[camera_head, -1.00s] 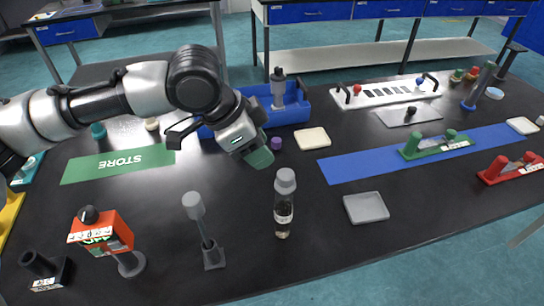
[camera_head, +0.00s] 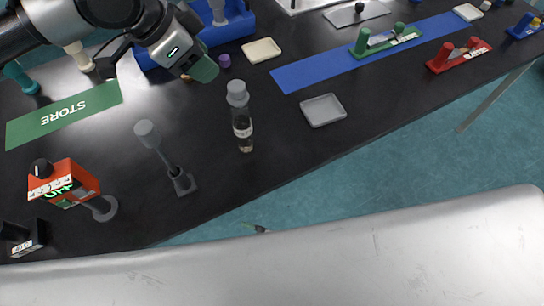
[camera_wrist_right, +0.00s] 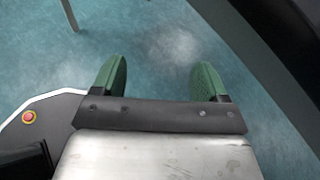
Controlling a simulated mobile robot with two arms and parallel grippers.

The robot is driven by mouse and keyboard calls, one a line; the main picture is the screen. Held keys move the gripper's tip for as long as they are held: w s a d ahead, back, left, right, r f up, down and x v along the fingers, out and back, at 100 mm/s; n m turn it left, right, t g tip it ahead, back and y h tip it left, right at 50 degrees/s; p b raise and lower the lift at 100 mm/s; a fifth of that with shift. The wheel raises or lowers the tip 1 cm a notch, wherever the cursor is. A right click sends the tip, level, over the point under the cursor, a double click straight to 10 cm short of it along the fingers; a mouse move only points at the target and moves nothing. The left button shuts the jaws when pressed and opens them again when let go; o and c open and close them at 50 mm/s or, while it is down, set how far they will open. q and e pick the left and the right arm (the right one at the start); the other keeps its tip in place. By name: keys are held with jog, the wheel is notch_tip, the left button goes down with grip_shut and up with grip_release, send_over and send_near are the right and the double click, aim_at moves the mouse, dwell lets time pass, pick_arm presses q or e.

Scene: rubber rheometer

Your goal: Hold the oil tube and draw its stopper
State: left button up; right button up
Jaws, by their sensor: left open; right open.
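The oil tube (camera_head: 243,128) is a clear, slender tube with a label and some pale brown liquid low inside. It stands on the black table near its front edge. Its grey stopper (camera_head: 237,93) sits on the top. My left gripper (camera_head: 199,70) has green fingertips and is open, up and left of the stopper, apart from the tube. My right gripper (camera_wrist_right: 158,79) shows in the right wrist view, open with its two green fingers wide apart. Only floor shows between them, and the tube is not in that view.
A grey stand (camera_head: 165,160) and an orange device (camera_head: 62,184) are left of the tube. A grey tray (camera_head: 323,111) lies to its right. A purple cap (camera_head: 224,60), cream pad (camera_head: 261,50) and blue rack (camera_head: 240,22) are behind. Bare table surrounds the tube.

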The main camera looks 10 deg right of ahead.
notch_tip(320, 180, up, 15)
jog(key=w+a+m+t+y, duration=0.2)
jog(key=m+t+y, duration=0.15)
jog(key=m, duration=0.35)
jog(key=t+h, duration=0.4)
send_near(241, 132)
jog(key=shift+g, duration=0.25)
jog(key=f, duration=0.1)
jog(key=w+f, duration=0.2)
jog(key=f, duration=0.1)
jog(key=shift+a+f, duration=0.1)
jog(key=shift+a, duration=0.1)
jog(key=shift+w+d, duration=0.2)
jog(key=shift+w+a, duration=0.1)
jog(key=shift+w, duration=0.2)
jog(key=x, duration=1)
